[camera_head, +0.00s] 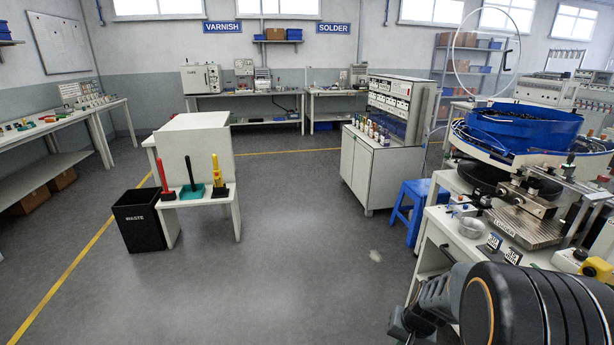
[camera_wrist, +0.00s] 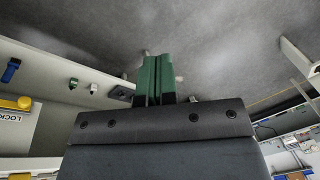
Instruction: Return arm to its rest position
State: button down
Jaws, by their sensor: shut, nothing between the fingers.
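My gripper (camera_wrist: 158,70) shows in the wrist view with its green fingers pressed together and nothing between them. Bare grey floor (camera_wrist: 215,50) lies beyond the fingertips. In the head view, my arm fills the lower right corner, in front of the bench with the blue bowl feeder (camera_head: 522,128). My fingers cannot be made out in the head view. The fingers appear apart from every object.
The feeder bench (camera_head: 440,228) stands close to my arm, with a yellow box (camera_head: 598,268) at its right. A blue stool (camera_head: 407,205) is beside it. A black waste bin (camera_head: 139,220) stands left. The middle floor is mostly clear.

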jog(key=s+a+r+n+p, duration=0.1)
jog(key=s+a+r+p, duration=0.1)
jog(key=r, duration=0.6)
jog(key=s+a+r+n+t+p, duration=0.1)
jog(key=s+a+r+n+p, duration=0.1)
jog(key=r, duration=0.6)
jog(key=s+a+r+n+h+p, duration=0.1)
jog(key=s+a+r+p, duration=0.3)
jog(key=r, duration=0.5)
jog(key=shift+a+n+t, duration=0.4)
jog(key=shift+a+n, duration=0.1)
jog(key=shift+n, duration=0.2)
jog(key=shift+s+r, duration=0.1)
